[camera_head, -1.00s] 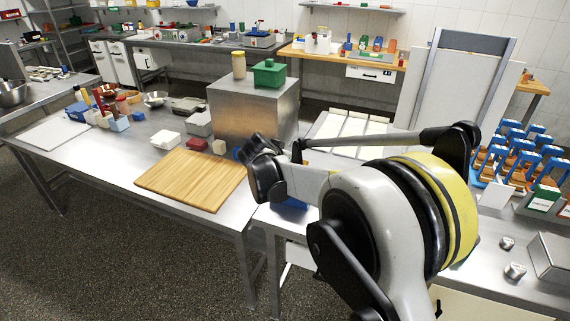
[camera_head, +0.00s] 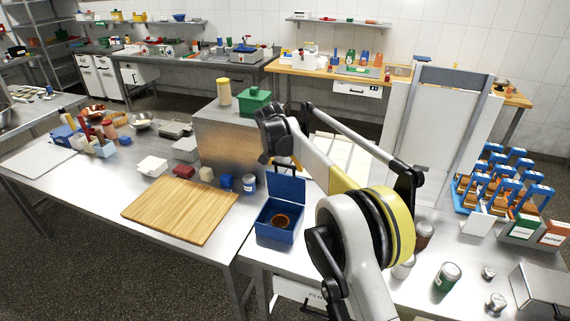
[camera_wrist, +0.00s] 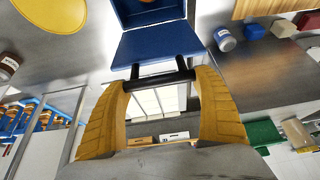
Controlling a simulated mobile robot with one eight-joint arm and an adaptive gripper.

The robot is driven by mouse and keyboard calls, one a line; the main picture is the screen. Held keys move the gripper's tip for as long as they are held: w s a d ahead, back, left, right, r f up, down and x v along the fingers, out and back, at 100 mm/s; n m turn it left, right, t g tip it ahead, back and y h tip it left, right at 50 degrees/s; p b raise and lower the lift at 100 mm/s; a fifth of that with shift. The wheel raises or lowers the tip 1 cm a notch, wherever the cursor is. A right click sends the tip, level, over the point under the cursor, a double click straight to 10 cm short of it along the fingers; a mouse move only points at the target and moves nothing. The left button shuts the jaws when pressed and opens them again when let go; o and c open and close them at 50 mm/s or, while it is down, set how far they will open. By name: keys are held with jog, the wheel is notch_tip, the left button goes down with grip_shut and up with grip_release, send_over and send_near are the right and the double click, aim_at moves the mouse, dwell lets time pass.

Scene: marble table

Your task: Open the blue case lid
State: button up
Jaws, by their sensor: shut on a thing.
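The blue case (camera_head: 272,237) stands on the metal table, near its front edge and just right of the wooden board. Its lid (camera_head: 286,186) is raised, standing roughly upright at the back, and a round brown thing shows inside the case. In the wrist view the lid (camera_wrist: 155,44) fills the top middle, with a black bar handle (camera_wrist: 158,80) on its edge. My gripper (camera_wrist: 160,82) has its yellow fingers shut on the handle, one at each end. In the head view my wrist hides most of the gripper above the lid.
The wooden board (camera_head: 180,208) lies to the left. A blue-grey jar (camera_head: 249,184) and small blocks stand close behind it. A metal box (camera_head: 228,140) bearing a green pot (camera_head: 254,102) stands behind. A green-labelled jar (camera_head: 447,277) and a blue rack (camera_head: 500,184) are to the right.

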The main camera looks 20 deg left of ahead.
jog(key=shift+w, duration=0.5)
jog(key=o, duration=1.4)
jog(key=shift+f, duration=0.1)
jog(key=v, duration=1.2)
